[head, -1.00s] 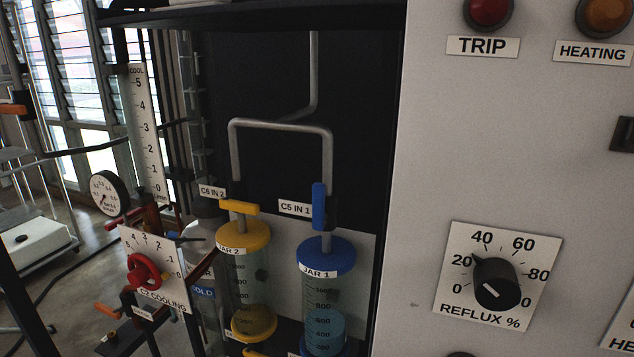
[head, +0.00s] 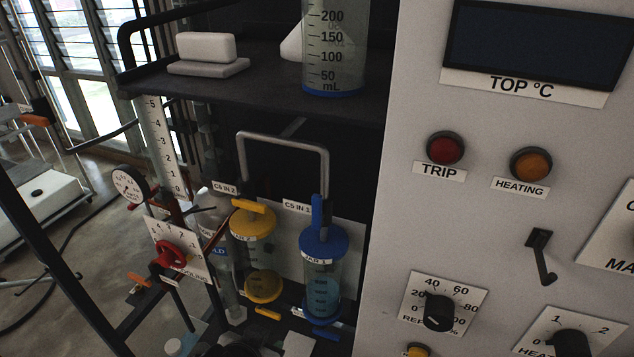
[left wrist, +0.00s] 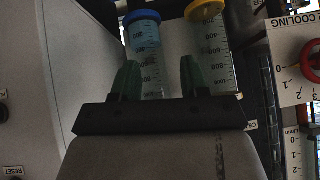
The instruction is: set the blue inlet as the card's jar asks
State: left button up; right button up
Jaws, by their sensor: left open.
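The blue inlet handle (head: 317,212), by the label C5 IN 1 (head: 296,207), stands upright in line with its pipe above jar 1. Jar 1 (head: 322,270) has a blue lid and blue liquid in its lower part. In the left wrist view, jar 1 (left wrist: 146,35) appears upside down. My left gripper (left wrist: 160,80) is open and empty, its two fingers apart in front of the jars; I cannot make it out surely in the head view. My right gripper is not in view. I cannot pick out a readable card.
Jar 2 (head: 253,255) stands left of jar 1, its yellow inlet handle (head: 250,205) lying crosswise. A shelf (head: 255,90) above holds a beaker (head: 335,45). The panel (head: 400,150) rises at right. The red cooling wheel (head: 170,256) and its scale stand at left.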

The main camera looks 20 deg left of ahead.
pick_arm(q)
jog(key=w+d+r+t, duration=0.1)
jog(key=w+r+t, duration=0.45)
jog(key=r, duration=0.55)
jog(key=t+h, duration=0.1)
jog(key=t, duration=0.3)
send_near(316, 208)
jog(key=w+b, duration=0.2)
jog(key=w, duration=0.6)
jog(key=shift+r+b, duration=0.1)
jog(key=shift+b, duration=0.3)
jog(key=shift+w, duration=1.2)
grip_shut()
